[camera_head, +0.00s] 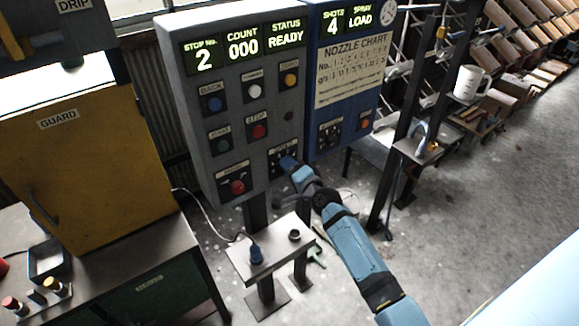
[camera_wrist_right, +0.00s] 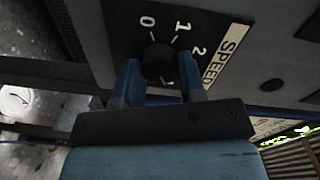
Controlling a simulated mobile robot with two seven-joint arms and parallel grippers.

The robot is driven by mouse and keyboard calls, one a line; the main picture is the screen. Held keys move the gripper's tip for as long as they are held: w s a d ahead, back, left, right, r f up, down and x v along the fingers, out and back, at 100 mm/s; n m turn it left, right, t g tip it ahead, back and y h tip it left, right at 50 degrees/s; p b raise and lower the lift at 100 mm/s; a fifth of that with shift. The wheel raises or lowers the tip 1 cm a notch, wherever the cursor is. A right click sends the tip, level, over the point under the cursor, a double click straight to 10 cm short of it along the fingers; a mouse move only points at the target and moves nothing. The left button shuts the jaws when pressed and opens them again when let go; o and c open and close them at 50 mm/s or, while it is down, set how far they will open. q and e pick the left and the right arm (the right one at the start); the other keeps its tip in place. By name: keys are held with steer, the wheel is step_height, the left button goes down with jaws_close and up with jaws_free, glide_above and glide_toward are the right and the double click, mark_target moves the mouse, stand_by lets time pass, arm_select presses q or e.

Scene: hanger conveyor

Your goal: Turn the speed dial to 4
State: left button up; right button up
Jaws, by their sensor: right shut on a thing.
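The speed dial (camera_wrist_right: 158,60) is a round black knob on a black plate on the grey control panel. In the right wrist view the marks 0, 1 and 2 show around its far side, with the word SPEED beside them. The other marks are hidden by my gripper, and I cannot tell where the dial points. My right gripper (camera_wrist_right: 160,78) has its blue fingers on both sides of the knob, shut on it. In the head view my right gripper (camera_head: 288,163) reaches the lower right of the grey panel (camera_head: 205,160) and covers most of the dial. My left gripper is not in view.
The grey panel carries several buttons and a red knob (camera_head: 237,187); its display reads 2, 000, READY. A blue panel (camera_head: 345,110) with a nozzle chart adjoins it on the right. A small stand (camera_head: 275,262) is below. A yellow guard (camera_head: 80,170) is at left.

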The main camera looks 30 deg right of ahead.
steer(key=shift+m, duration=0.6)
steer(key=o, duration=0.9)
steer(key=shift+o, duration=0.2)
steer(key=s+d+b, duration=0.1)
steer(key=s+b, duration=0.1)
steer(key=s, duration=1.1)
steer(key=shift+s+r, duration=0.35)
steer(key=shift+r, duration=0.05)
steer(key=shift+f, duration=0.1)
